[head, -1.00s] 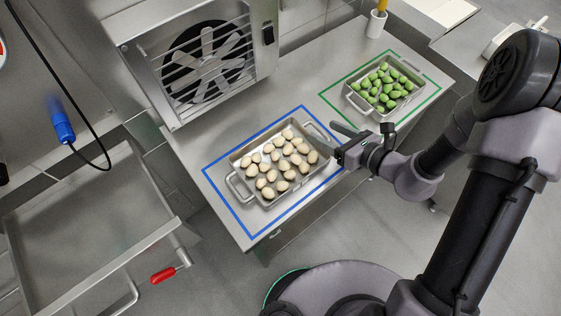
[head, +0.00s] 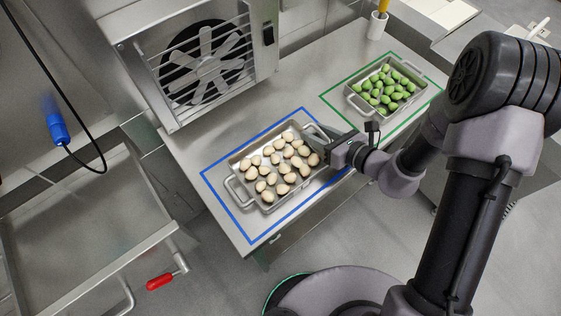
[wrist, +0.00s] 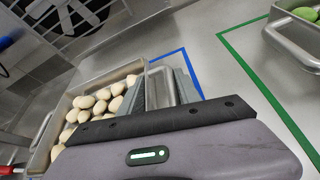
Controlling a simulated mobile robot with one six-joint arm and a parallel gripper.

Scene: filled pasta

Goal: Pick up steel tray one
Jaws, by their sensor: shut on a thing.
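A steel tray (head: 238,157) filled with pale filled pasta (head: 290,165) lies inside the blue outline on the steel table. It also shows in the wrist view (wrist: 57,108). My gripper (head: 325,146) is at the tray's right end and shut on its right handle, which shows between the fingers in the wrist view (wrist: 160,88). The tray's left handle (head: 236,191) is free. A second steel tray (head: 357,103) holds green pieces (head: 386,87) inside the green outline. I cannot tell which tray bears the number one.
A fan unit (head: 205,55) stands at the table's back left. A white cup (head: 377,25) stands at the back. An open steel basin (head: 85,225) with a red-handled lever (head: 160,282) is at the left. A blue plug (head: 58,130) hangs on a black cable.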

